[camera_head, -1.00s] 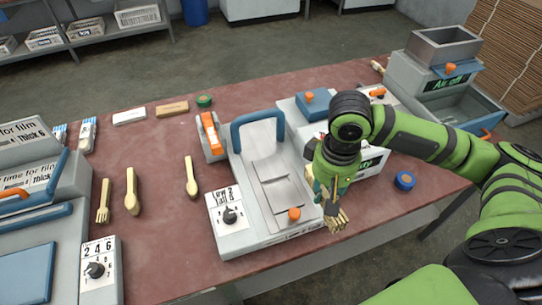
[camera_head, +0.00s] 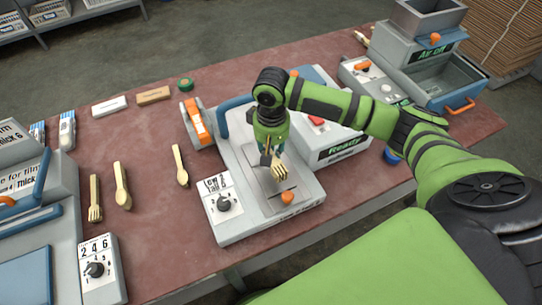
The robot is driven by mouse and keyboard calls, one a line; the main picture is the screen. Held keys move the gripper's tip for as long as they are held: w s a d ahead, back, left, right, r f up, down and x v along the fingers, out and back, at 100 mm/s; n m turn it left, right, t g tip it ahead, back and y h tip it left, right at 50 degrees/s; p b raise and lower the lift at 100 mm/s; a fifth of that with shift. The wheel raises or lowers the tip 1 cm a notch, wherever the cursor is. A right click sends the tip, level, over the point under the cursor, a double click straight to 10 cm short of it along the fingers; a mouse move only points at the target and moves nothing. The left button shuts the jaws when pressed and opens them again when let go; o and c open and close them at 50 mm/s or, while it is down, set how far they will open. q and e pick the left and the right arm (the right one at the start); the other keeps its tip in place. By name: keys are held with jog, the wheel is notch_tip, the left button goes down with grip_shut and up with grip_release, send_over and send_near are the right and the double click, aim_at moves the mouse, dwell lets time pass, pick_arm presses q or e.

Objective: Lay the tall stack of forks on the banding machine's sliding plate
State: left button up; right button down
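My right gripper (camera_head: 271,152) is shut on a stack of wooden forks (camera_head: 280,170), tines pointing down and toward the front. It holds them over the grey sliding plate (camera_head: 262,192) of the white banding machine (camera_head: 235,232). Whether the forks touch the plate is hard to tell. The plate has an orange knob (camera_head: 287,197) at its front. The machine's blue handle (camera_head: 221,122) is partly hidden behind my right arm. Another wooden fork or fork stack (camera_head: 95,200) lies on the table at the left. My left gripper is out of view.
Wooden spoons (camera_head: 121,186) and a smaller spoon stack (camera_head: 180,168) lie left of the machine on the red table (camera_head: 150,240). An orange tape holder (camera_head: 196,122) stands by its back left.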

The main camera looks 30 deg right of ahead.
aim_at(271, 149)
jog(key=shift+f, duration=0.35)
notch_tip(271, 149, down, 2)
jog(key=shift+f+p, duration=0.2)
jog(key=shift+p, duration=0.3)
jog(key=shift+f, duration=0.35)
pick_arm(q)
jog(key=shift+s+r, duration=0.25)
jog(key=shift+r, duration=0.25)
pick_arm(e)
jog(key=shift+f, duration=0.2)
jog(key=c, duration=1)
grip_release()
jog(key=shift+c, duration=0.2)
pick_arm(q)
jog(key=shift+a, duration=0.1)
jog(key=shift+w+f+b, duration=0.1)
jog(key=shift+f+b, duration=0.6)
jog(key=shift+b, duration=0.05)
pick_arm(e)
notch_tip(271, 149, up, 12)
jog(key=shift+r, duration=0.1)
